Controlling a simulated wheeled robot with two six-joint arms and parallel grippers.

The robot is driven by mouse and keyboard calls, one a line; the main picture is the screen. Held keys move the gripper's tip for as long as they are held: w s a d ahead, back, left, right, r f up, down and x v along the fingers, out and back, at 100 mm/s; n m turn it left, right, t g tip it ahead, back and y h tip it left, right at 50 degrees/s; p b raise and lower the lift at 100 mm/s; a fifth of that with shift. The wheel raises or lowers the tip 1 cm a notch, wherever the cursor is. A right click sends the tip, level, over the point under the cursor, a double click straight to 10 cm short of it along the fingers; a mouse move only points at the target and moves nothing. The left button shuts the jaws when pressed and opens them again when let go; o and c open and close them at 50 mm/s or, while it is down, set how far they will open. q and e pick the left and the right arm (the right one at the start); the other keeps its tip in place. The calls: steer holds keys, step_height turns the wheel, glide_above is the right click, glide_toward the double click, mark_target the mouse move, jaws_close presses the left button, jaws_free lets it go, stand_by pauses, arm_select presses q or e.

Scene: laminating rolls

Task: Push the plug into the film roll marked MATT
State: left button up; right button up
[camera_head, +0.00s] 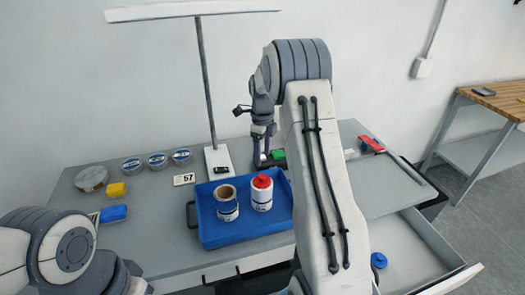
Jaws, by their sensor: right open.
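Two white film rolls with blue label bands stand upright in a blue tray. The left roll (227,206) shows an open brown core at its top. The right roll (262,193) has a red plug (262,181) at its top. The labels are too small to read, so I cannot tell which is marked MATT. My right gripper (262,161) points down behind the tray, open, beside a green object (278,154) partly hidden by my arm. I cannot tell whether they touch. Only links of my left arm show at the lower left; its gripper is out of view.
The blue tray (207,238) sits at the table's front. An open drawer (415,262) at right holds a blue item (378,260). A red object (371,144) lies behind it.

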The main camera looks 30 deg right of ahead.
mark_target(262, 177)
step_height(262, 177, down, 10)
steer(key=shift+a+r+p, duration=0.1)
steer(key=shift+r+p, duration=0.1)
steer(key=shift+p, duration=0.95)
jaws_close()
steer(key=shift+s+f, duration=0.1)
steer(key=shift+f, duration=0.2)
